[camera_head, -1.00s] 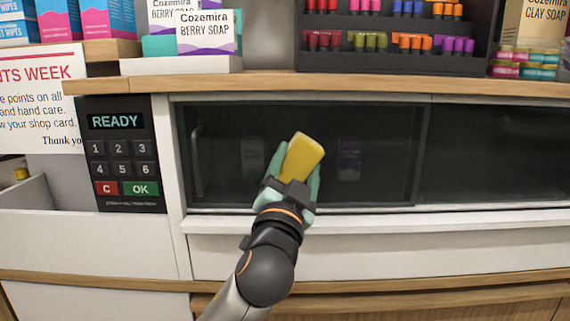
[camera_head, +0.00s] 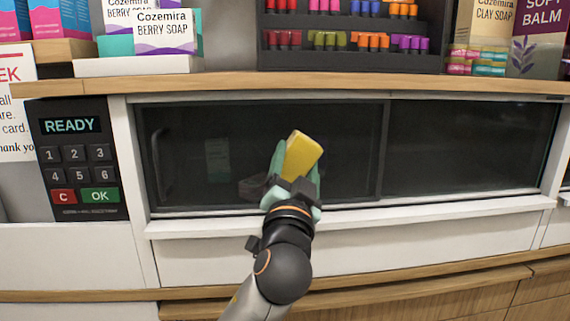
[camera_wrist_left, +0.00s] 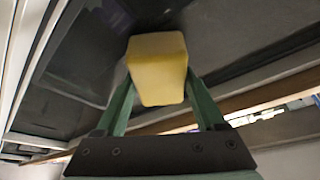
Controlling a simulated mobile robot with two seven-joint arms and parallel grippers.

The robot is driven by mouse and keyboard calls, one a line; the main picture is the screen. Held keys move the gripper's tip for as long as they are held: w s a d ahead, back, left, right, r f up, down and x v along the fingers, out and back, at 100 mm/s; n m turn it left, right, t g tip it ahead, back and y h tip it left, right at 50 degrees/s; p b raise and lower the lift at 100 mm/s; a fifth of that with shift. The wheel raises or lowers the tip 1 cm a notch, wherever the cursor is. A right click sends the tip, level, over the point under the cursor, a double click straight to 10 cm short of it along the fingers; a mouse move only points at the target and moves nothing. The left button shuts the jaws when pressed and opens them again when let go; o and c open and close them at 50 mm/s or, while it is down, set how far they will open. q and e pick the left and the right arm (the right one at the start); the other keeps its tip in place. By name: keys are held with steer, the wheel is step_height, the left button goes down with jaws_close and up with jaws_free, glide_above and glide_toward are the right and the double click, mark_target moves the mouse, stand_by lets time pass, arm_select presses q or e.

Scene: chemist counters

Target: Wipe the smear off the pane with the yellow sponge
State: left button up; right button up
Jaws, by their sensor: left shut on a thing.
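The yellow sponge (camera_head: 303,155) is held between the green fingers of my left gripper (camera_head: 292,178). In the left wrist view the sponge (camera_wrist_left: 158,68) sits between the two fingertips (camera_wrist_left: 158,90). The dark glass pane (camera_head: 225,150) of the cabinet is behind the sponge, with a handle at its left end. I cannot tell whether the sponge touches the glass. No smear can be made out clearly on the pane; the sponge and gripper hide part of it. My right gripper is not in view.
A second dark pane (camera_head: 470,150) lies to the right. A white sill (camera_head: 370,215) runs below the panes and a wooden counter edge (camera_head: 330,84) above. A keypad (camera_head: 77,158) reading READY is at the left. Soap boxes (camera_head: 165,40) and a display rack (camera_head: 350,40) stand on the counter.

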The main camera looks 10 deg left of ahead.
arm_select(q)
steer(key=shift+w+d, duration=0.3)
steer(key=shift+d, duration=0.6)
steer(key=shift+a, duration=0.45)
steer(key=shift+s+a+p, duration=0.35)
steer(key=shift+a+p, duration=0.05)
steer(key=shift+a, duration=0.7)
steer(key=shift+s+a+p, duration=0.4)
steer(key=shift+a+p, duration=0.05)
steer(key=shift+a, duration=0.65)
steer(key=shift+s+a+p, duration=0.35)
steer(key=shift+a+p, duration=0.05)
steer(key=shift+a, duration=0.7)
steer(key=shift+s+a+p, duration=0.25)
steer(key=shift+a+p, duration=0.1)
steer(key=shift+a, duration=0.55)
steer(key=shift+s+a+p, duration=0.2)
steer(key=shift+a+p, duration=0.1)
steer(key=shift+a, duration=0.6)
steer(key=shift+s+d, duration=0.2)
steer(key=shift+s, duration=0.35)
steer(key=shift+s+d+p, duration=0.1)
steer(key=shift+s+d, duration=0.15)
steer(key=shift+s, duration=0.5)
steer(key=shift+s+d+p, duration=0.1)
steer(key=shift+s+d, duration=0.1)
steer(key=shift+s, duration=0.6)
steer(key=shift+s+d+p, duration=0.1)
steer(key=shift+s+d, duration=0.15)
steer(key=shift+s, duration=0.5)
